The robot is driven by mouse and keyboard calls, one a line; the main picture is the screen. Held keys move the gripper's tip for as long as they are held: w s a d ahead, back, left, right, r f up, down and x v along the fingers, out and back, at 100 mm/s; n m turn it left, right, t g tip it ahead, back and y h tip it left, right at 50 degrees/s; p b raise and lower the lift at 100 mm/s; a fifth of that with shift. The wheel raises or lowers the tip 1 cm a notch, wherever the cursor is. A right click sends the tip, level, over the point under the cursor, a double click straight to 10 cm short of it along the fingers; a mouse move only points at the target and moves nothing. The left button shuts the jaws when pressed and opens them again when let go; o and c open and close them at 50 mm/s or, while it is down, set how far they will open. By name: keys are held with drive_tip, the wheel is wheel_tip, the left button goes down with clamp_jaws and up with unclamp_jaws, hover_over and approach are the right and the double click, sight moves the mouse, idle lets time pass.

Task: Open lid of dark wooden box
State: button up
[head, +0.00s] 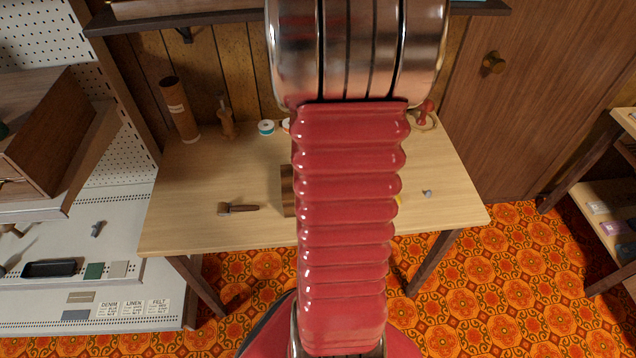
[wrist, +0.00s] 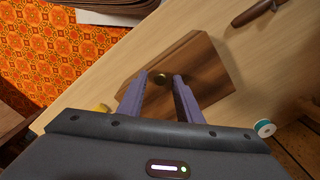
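The dark wooden box (wrist: 205,65) sits on the light wood table (wrist: 80,105) in the wrist view, with its lid down. A small round brass-coloured knob (wrist: 160,78) stands on it. My gripper (wrist: 161,76) is open over the box, with one purple finger on each side of the knob in the picture. I cannot tell whether the fingers touch the knob. In the head view my red arm hides the gripper and most of the box; only a brown strip of the box (head: 288,190) shows at the arm's left edge.
A teal-and-white spool (head: 266,127), a figurine (head: 226,120) and a tall brown tube (head: 179,110) stand at the back. A small grey item (head: 428,193) lies right. The table's front left is clear.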

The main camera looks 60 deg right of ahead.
clamp_jaws()
idle(0.3)
